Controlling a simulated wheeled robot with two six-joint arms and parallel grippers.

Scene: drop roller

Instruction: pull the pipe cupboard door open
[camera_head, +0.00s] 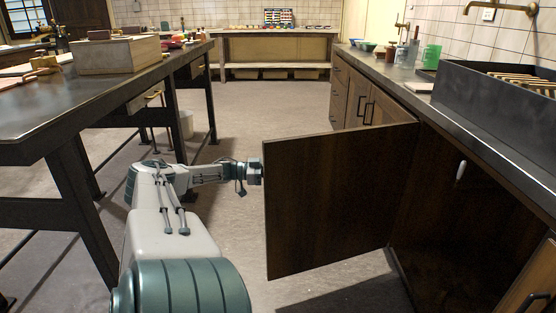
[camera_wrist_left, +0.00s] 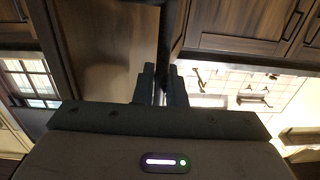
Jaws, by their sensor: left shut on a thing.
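The pipe cupboard door (camera_head: 335,200), a dark brown panel, stands swung well out from the right-hand counter into the aisle. Its free edge is at the left and its hinge side is by the counter. The dark cupboard opening (camera_head: 450,225) shows to its right. My left gripper (camera_head: 256,173) is at the door's free edge, with the far face of the door hidden. In the left wrist view its two fingers (camera_wrist_left: 161,80) are closed around a dark upright bar (camera_wrist_left: 166,45), seemingly the door handle. My right gripper is not in view.
A small white object (camera_head: 460,171) shows in the cupboard opening. A black sink tray (camera_head: 480,90) tops the right counter. A dark workbench (camera_head: 90,105) stands at the left, its legs near my left arm. The floor (camera_head: 250,105) behind the door is clear.

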